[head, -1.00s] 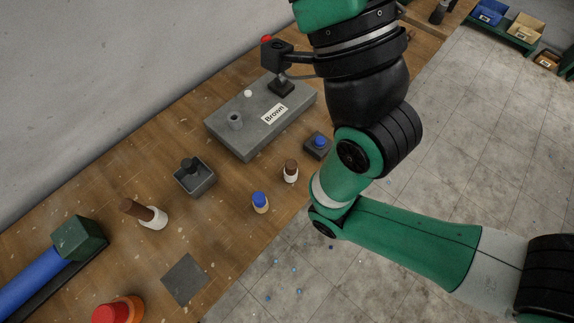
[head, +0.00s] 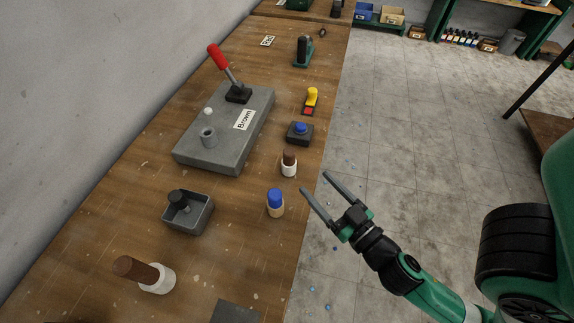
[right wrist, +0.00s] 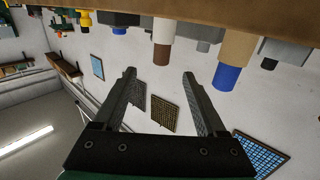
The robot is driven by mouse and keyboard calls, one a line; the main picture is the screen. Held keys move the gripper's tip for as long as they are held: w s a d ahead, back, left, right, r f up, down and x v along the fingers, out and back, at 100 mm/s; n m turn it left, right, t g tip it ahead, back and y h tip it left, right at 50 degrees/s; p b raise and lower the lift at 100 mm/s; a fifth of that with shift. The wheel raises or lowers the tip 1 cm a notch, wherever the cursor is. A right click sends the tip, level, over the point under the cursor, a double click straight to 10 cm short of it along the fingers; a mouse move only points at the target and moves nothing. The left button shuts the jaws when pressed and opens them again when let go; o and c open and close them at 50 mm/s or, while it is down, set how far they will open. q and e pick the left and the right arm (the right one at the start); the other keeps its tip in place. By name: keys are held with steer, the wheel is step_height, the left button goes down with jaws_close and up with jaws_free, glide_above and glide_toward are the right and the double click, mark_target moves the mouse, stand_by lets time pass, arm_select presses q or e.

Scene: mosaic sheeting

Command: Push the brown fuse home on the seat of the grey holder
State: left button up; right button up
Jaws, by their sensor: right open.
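The brown fuse (head: 289,163), a short white body with a brown cap, stands upright on the bench near its right edge. It also shows upside down in the right wrist view (right wrist: 161,45). The grey holder (head: 195,157) is a flat block labelled "Brown", with a raised hollow round seat (head: 208,137) and a red-handled lever (head: 222,64) leaning up and left. The seat's inside is hard to see. My right gripper (head: 314,182) is open and empty beyond the bench edge, right of the fuse and apart from it; its fingers also show in the wrist view (right wrist: 159,75). My left gripper is out of view.
A blue-capped tan fuse (head: 275,203) stands close in front of the brown one. A blue-button box (head: 300,133) stands just behind it. Floor (head: 420,170) lies right of the bench.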

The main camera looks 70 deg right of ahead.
mark_target(293, 160)
steer(key=p+x, duration=0.1)
steer(key=x, duration=0.1)
steer(key=p+x, duration=0.4)
steer(key=shift+w+r, duration=0.25)
steer(key=shift+w, duration=0.1)
steer(key=shift+f, duration=0.15)
steer(key=p+x, duration=0.2)
steer(key=x, duration=0.3)
steer(key=shift+w, duration=0.1)
jaws_close()
